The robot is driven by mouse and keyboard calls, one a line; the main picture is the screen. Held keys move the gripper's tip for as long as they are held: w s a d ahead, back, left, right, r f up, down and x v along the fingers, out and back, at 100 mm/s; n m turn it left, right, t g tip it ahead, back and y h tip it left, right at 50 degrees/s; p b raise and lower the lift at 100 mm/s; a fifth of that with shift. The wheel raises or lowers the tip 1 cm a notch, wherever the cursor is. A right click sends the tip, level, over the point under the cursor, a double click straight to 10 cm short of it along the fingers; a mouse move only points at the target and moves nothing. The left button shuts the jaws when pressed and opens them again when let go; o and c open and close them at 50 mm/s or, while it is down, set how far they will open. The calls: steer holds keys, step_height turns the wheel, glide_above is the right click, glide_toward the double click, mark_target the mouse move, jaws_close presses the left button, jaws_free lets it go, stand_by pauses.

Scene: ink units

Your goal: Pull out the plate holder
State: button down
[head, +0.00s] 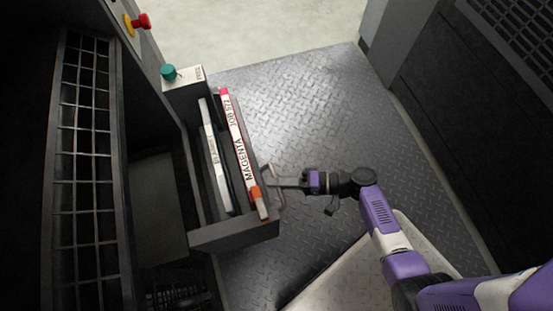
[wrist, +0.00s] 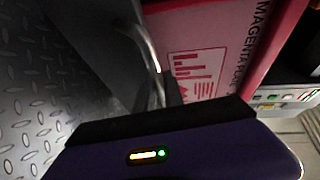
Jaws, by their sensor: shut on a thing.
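The plate holder (head: 235,235) is a dark grey open-topped tray at the left machine, extending over the floor plate in the head view. A magenta-edged plate pack (head: 238,150) marked "MAGENTA" and "JOB 577" and a second pale plate pack (head: 213,155) stand in it. A metal bar handle (head: 280,200) is on its right side, and it also shows in the wrist view (wrist: 153,55). My gripper (head: 273,182) is shut on this handle. The fingertips are mostly hidden in the wrist view, where the magenta pack (wrist: 205,60) is close by.
A small box with a teal knob (head: 168,72) is at the holder's far end. A red button (head: 141,21) is on the left machine. A dark machine (head: 480,130) stands on the right.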

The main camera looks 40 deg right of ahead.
steer(key=c, duration=1.5)
jaws_free()
steer(key=shift+o, duration=0.2)
steer(key=p+v, duration=0.1)
steer(key=v, duration=0.7)
steer(key=shift+p, duration=0.4)
steer(key=shift+w+a, duration=0.1)
